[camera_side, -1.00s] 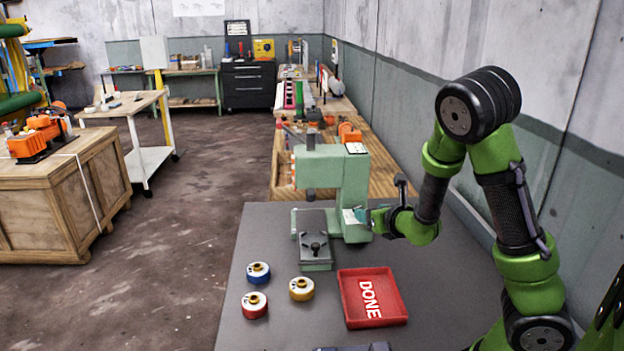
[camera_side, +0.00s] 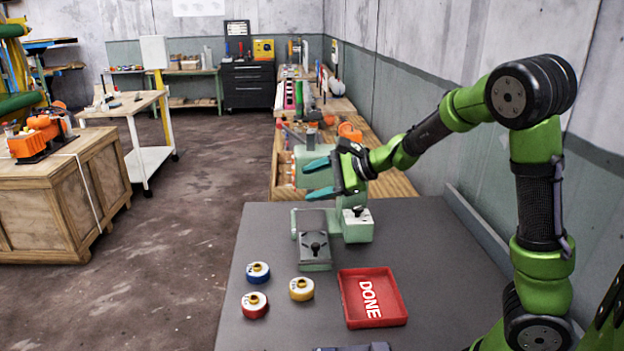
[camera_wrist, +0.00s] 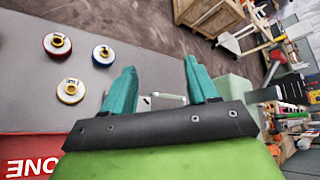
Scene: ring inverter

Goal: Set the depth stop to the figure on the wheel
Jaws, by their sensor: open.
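The green press-like machine (camera_side: 355,232) stands at the back of the grey table, with a grey fixture (camera_side: 315,248) at its front. My gripper (camera_side: 312,180) is open at the upper part of the machine and hides much of its head and column. In the wrist view my gripper (camera_wrist: 160,82) has its teal fingers spread, with a small light-coloured part of the machine (camera_wrist: 165,100) showing between them. I cannot tell whether they touch it. Three wheels stand at the front left: blue (camera_side: 258,272), red (camera_side: 254,304) and yellow (camera_side: 301,288). Their figures are too small to read.
A red tray marked DONE (camera_side: 345,315) lies right of the wheels. A grey wall (camera_side: 470,215) runs along the table's right side. A wooden bench (camera_side: 400,185) stands behind the machine. The table between tray and wall is clear.

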